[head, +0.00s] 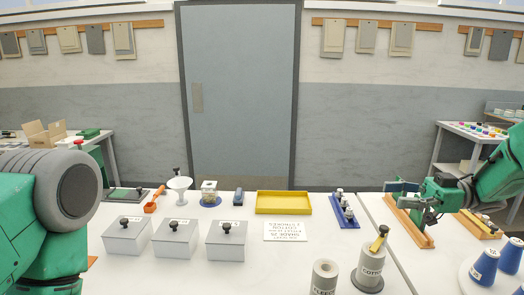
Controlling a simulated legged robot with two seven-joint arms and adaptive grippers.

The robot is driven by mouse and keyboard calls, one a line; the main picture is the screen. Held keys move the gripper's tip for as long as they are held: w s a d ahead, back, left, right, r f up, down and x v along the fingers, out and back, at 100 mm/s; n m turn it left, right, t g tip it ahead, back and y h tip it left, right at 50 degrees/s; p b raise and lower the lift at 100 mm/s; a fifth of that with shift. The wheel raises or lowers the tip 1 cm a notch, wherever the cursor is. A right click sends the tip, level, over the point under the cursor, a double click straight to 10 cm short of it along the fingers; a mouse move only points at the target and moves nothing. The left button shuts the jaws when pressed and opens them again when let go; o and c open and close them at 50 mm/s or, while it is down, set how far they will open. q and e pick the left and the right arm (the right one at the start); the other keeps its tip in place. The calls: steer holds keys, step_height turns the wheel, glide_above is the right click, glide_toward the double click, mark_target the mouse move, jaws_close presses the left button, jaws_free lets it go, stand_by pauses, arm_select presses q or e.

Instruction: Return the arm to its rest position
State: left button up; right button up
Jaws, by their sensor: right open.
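My right arm comes in from the right edge. Its gripper (424,208) is over the wooden-based stand (412,226) at the right of the table, with its dark fingers open. No held object shows between them. Whether the fingers touch the stand cannot be told, as the green and dark parts overlap there. My left arm shows only as large green and grey links at the left edge. Its gripper is out of view.
Three lidded grey boxes (175,240) stand at the front left of the white table. Behind them are a white funnel (180,184), a yellow tray (283,203) and a blue rack (344,213). Two labelled cylinders (324,278) stand at the front. Blue cones (485,266) stand at right.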

step_height(320, 180, down, 21)
steer(key=a+m+t+h, duration=0.2)
steer(key=m+t+h, duration=0.6)
steer(key=m+t, duration=0.45)
steer(key=s+d+f+m+g+h, duration=0.1)
steer(key=s+f+m+g+h, duration=0.6)
steer(key=s+f, duration=1)
steer(key=s+d+n+g+h, duration=0.1)
steer(key=s+g+h, duration=0.15)
steer(key=s, duration=0.85)
steer(key=s+d+g+h, duration=0.1)
steer(key=s+g, duration=0.2)
steer(key=s, duration=0.8)
arm_select(q)
step_height(320, 180, down, 13)
steer(key=b, duration=1.2)
steer(key=shift+w+d+r+b, duration=0.2)
steer(key=shift+w+b, duration=0.05)
steer(key=shift+b, duration=0.05)
arm_select(e)
steer(key=w+a+f+n, duration=0.1)
steer(key=w+f, duration=0.2)
steer(key=f, duration=0.8)
steer(key=shift+a+f+t, duration=0.3)
steer(key=shift+f, duration=0.05)
arm_select(q)
steer(key=shift+r, duration=0.15)
arm_select(e)
steer(key=shift+r, duration=0.1)
